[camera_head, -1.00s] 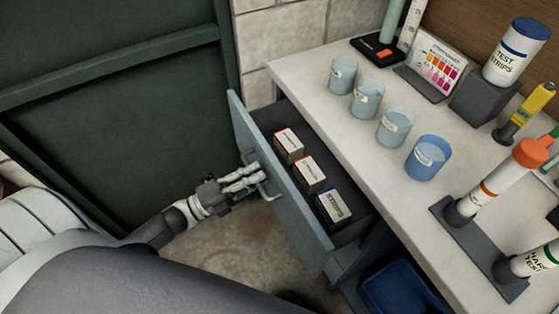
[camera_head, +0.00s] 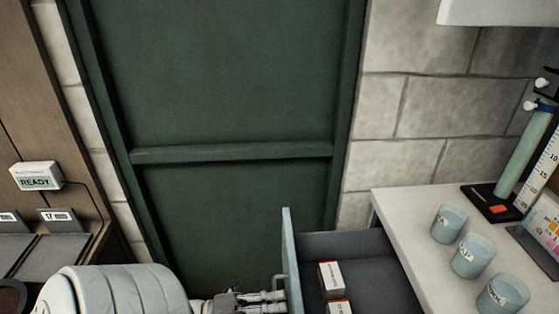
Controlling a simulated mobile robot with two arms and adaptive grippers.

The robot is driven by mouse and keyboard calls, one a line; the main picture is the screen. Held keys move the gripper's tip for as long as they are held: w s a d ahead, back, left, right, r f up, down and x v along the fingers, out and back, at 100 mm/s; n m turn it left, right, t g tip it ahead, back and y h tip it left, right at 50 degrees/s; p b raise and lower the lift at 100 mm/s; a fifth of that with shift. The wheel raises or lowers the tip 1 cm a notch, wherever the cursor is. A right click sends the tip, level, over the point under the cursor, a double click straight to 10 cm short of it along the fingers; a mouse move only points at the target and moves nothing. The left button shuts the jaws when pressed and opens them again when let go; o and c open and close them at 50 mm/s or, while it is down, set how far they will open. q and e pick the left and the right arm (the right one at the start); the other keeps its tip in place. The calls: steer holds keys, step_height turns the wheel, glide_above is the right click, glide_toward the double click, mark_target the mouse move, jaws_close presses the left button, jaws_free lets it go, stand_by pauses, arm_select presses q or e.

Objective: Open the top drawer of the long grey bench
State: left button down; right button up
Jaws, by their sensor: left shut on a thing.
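The top drawer of the long grey bench stands pulled out, with its blue-grey front panel (camera_head: 291,262) at the bottom centre and its dark inside (camera_head: 365,262) showing. A white box (camera_head: 331,279) and part of a second box (camera_head: 340,308) lie in it. The bench's pale top (camera_head: 405,215) is at the right. My left gripper (camera_head: 275,302) is at the outer side of the drawer front, shut on the drawer handle. The lower part of the drawer and gripper is cut off by the picture's bottom edge. My right gripper is not in view.
Several beakers (camera_head: 472,257) and a green tube on a black stand (camera_head: 492,203) stand on the bench top. A dark green door (camera_head: 220,90) is behind. At the left is a wooden panel with a READY sign (camera_head: 37,176).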

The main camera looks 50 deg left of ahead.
arm_select(q)
steer(key=c, duration=1.5)
jaws_free()
steer(key=v, duration=1.2)
